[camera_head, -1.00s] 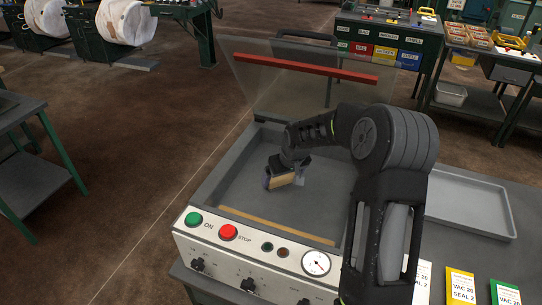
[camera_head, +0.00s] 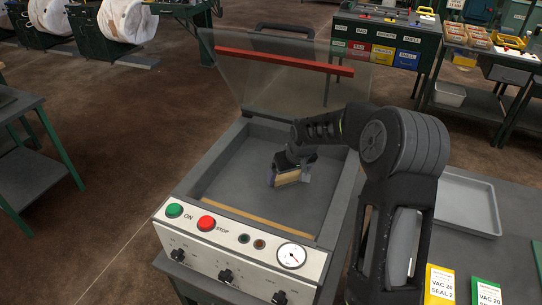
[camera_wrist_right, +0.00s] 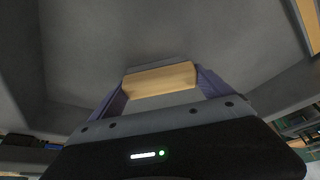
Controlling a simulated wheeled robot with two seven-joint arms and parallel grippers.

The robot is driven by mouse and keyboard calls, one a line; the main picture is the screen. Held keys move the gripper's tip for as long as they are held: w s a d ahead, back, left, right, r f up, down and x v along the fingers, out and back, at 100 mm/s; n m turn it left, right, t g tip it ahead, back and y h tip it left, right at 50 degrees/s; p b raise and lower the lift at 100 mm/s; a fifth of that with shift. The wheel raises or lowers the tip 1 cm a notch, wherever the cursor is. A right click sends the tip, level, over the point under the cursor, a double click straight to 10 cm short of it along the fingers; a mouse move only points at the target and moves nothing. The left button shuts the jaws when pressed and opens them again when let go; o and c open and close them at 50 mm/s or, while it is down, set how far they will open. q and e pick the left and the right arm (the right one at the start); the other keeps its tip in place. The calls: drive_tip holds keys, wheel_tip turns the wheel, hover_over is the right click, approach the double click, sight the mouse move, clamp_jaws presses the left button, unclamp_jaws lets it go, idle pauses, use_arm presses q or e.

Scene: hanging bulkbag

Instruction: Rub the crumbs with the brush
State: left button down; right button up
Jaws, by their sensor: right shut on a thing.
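My right gripper (camera_head: 290,178) is inside the open chamber of the vacuum sealer (camera_head: 236,248), low over its grey floor. It is shut on the brush, whose tan wooden block (camera_head: 288,177) shows between the fingers. In the right wrist view the brush (camera_wrist_right: 160,80) lies across between the two purple-grey fingers. Its bristles are mostly hidden, and I cannot tell whether they touch the floor. I can make out no crumbs on the chamber floor in either view. My left gripper is not in view.
The sealer's clear lid with a red bar (camera_head: 270,60) stands raised at the back. A tan seal strip (camera_head: 258,219) runs along the chamber's front. A grey tray (camera_head: 468,203) lies to the right, with label cards (camera_head: 440,285) in front of it.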

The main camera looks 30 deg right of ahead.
drive_tip(key=r, duration=0.1)
drive_tip(key=r+p, duration=0.1)
drive_tip(key=shift+s+d+r, duration=0.15)
drive_tip(key=shift+d+r, duration=0.05)
drive_tip(key=shift+r, duration=0.1)
drive_tip(key=shift+a+r+p, duration=0.25)
drive_tip(key=shift+r+p, duration=0.3)
drive_tip(key=shift+r, duration=0.15)
drive_tip(key=shift+d+r+p, duration=0.15)
drive_tip(key=shift+r+p, duration=0.3)
drive_tip(key=shift+r, duration=0.35)
drive_tip(key=shift+r+p, duration=0.7)
drive_tip(key=shift+r, duration=0.6)
